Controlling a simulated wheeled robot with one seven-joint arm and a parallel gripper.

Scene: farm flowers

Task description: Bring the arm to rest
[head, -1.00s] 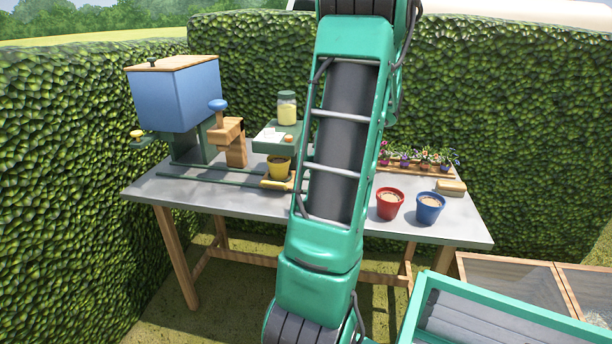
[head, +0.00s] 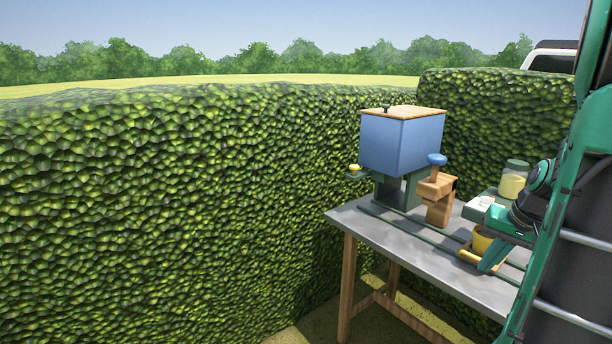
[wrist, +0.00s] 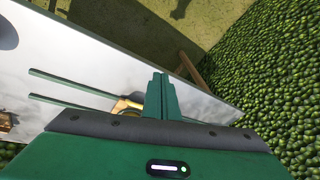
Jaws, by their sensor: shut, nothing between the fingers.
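My gripper (head: 489,262) is shut and empty in the head view, in front of the yellow pot (head: 483,240) on the bench and partly covering it. My green arm fills the right edge of that view. In the wrist view my gripper's fingers (wrist: 160,84) are closed together over the bench top (wrist: 110,62). A piece of a yellow item (wrist: 126,106) shows just left of the fingers. Whether the fingers touch anything on the bench I cannot tell.
The bench (head: 400,236) carries a blue hopper (head: 402,142), a wooden block piece (head: 438,200), green rails (head: 412,226) and a lidded jar (head: 513,180). A tall hedge (head: 170,200) stands on the left and behind. The bench's right part is hidden by my arm.

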